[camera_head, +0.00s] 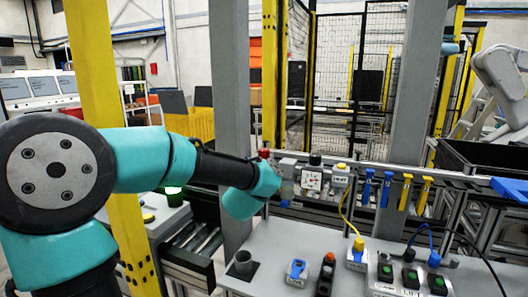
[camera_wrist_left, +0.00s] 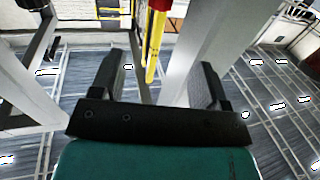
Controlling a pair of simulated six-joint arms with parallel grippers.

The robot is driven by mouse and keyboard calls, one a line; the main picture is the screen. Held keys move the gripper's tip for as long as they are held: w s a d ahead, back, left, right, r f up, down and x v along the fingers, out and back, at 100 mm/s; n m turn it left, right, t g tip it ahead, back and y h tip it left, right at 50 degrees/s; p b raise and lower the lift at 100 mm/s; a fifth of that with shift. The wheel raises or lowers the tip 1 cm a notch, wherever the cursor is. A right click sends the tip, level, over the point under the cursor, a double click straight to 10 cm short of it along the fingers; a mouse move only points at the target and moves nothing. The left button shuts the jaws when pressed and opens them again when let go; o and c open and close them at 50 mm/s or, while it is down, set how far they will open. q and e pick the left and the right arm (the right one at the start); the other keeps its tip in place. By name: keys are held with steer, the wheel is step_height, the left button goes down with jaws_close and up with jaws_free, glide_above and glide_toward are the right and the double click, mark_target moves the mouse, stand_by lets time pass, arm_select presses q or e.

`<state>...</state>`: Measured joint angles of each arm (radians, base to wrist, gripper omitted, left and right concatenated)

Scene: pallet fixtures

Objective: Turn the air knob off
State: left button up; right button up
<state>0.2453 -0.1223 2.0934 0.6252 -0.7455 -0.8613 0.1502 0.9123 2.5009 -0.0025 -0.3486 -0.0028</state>
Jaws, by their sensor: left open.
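An air unit with a round white gauge (camera_head: 312,181) is mounted on the rail behind the grey table. It has a black knob (camera_head: 315,158) above the gauge, a red knob (camera_head: 264,153) at its left and a yellow knob (camera_head: 341,167) at its right. I cannot tell which one is the air knob, nor how any is turned. My left arm's teal wrist is just left of the unit in the head view, and its fingers are hidden there. In the left wrist view my left gripper (camera_wrist_left: 160,80) is open, with nothing held. My right gripper is out of view.
A grey post (camera_head: 229,80) rises close behind my left wrist.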

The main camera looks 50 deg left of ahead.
mark_target(262, 152)
arm_select(q)
steer(key=x, duration=1.7)
steer(key=shift+w+a, duration=0.15)
steer(key=c, duration=0.9)
steer(key=shift+c, duration=0.2)
steer(key=shift+r+m+t+h, duration=0.1)
steer(key=shift+m+t+h, duration=1.3)
steer(key=shift+h, duration=0.6)
steer(key=o, duration=0.9)
steer(key=shift+o, duration=0.2)
steer(key=v, duration=1.7)
steer(key=shift+s, duration=0.25)
